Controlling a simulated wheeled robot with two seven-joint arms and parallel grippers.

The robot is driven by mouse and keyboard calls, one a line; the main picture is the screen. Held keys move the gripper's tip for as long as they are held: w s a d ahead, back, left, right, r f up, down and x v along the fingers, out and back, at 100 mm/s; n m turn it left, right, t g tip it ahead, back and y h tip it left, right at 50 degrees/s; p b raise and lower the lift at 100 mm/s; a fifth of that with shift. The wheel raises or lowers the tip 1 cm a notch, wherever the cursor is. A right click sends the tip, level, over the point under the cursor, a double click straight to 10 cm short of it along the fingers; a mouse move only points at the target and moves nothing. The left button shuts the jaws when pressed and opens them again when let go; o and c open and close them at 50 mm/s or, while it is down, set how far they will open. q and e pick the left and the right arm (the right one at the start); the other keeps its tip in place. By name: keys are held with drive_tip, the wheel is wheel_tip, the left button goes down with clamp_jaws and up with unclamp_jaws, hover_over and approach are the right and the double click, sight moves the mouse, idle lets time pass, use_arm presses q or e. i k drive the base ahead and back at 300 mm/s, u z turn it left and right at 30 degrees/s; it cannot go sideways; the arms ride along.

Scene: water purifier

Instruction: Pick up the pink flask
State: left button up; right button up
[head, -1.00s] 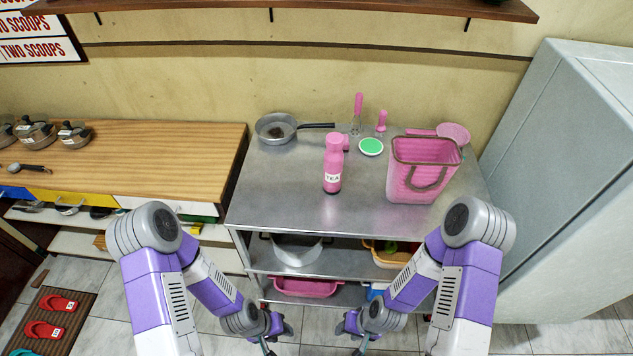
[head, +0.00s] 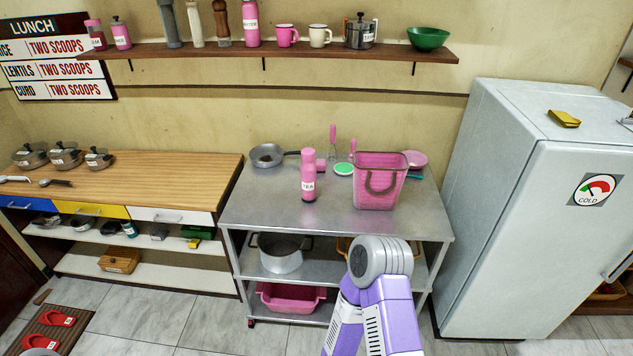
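A pink flask with a white TEA label (head: 308,184) stands upright on the metal table (head: 260,215), left of the pink basket (head: 378,183). Another pink bottle with a white label (head: 251,22) stands on the wall shelf among other items. One of my arms, with a grey joint and purple links, rises from the bottom right of centre, in front of the table. Neither gripper shows, and no gripper is seen touching either flask.
A grey pan (head: 267,156) and a green-topped round item (head: 343,169) sit near the table's back. The wall shelf (head: 170,50) holds mugs, bottles and a green bowl (head: 428,38). A fridge (head: 540,200) stands right, a wooden counter (head: 120,182) left.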

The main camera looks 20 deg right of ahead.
sight(307, 169)
drive_tip(key=z, duration=0.9)
drive_tip(key=i, duration=0.95)
drive_tip(key=z, duration=0.6)
